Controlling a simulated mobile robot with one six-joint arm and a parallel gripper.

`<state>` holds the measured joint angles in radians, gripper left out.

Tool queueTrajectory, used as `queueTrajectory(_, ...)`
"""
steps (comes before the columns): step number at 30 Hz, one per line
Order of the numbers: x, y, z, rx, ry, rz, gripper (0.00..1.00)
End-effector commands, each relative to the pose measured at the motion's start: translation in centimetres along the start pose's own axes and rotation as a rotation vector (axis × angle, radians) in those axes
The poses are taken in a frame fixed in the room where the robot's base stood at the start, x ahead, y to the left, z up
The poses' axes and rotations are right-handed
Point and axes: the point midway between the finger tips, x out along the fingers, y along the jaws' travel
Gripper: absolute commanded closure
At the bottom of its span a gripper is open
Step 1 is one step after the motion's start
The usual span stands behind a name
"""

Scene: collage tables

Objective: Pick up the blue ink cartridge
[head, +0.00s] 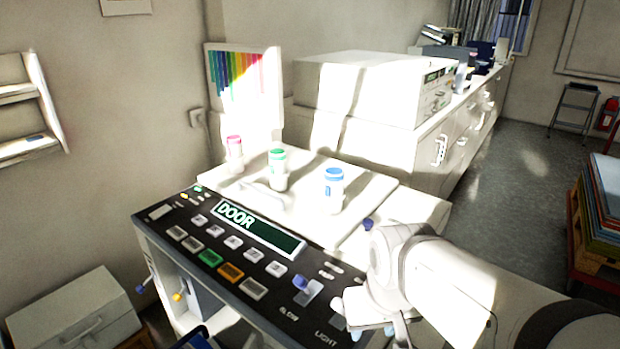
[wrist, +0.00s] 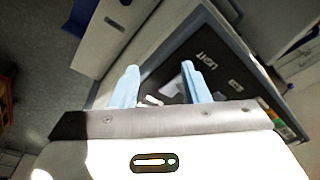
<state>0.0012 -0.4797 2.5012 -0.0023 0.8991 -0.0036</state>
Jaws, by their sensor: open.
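The blue ink cartridge (head: 333,192), a white cylinder with a blue cap and a small blue label, stands upright on the white lid of the machine. It is the rightmost of three cartridges. A green-capped one (head: 278,171) and a pink-capped one (head: 235,152) stand to its left. My gripper (head: 372,332) is at the front right of the machine, over the dark control panel, apart from the cartridges. In the wrist view my gripper (wrist: 160,85) shows two light blue fingers spread with nothing held between them. No cartridge shows in the wrist view.
The machine's panel (head: 160,232) has several buttons and a display reading DOOR. The lid has a raised handle (head: 265,197) left of the blue cartridge. A large white box (head: 355,80) stands behind. Lid space right of the blue cartridge is clear.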

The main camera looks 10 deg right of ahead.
Motion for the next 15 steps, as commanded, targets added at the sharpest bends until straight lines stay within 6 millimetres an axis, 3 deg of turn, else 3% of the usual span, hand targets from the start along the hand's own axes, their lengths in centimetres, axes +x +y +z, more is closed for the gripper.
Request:
queueTrajectory(7, -4.2, 0.0, -1.9, 0.002, -0.005, -0.001, 0.37)
queueTrajectory(8, -4.9, 0.7, -2.4, -0.003, -0.006, -0.003, 0.35)
queueTrajectory(11, -7.5, 1.4, -4.6, -0.002, -0.008, -0.005, 0.28)
queueTrajectory(13, -9.2, 1.4, -7.5, -0.002, -0.001, -0.005, 0.28)
queueTrajectory(15, -9.4, 1.4, -10.4, -0.002, 0.01, -0.006, 0.28)
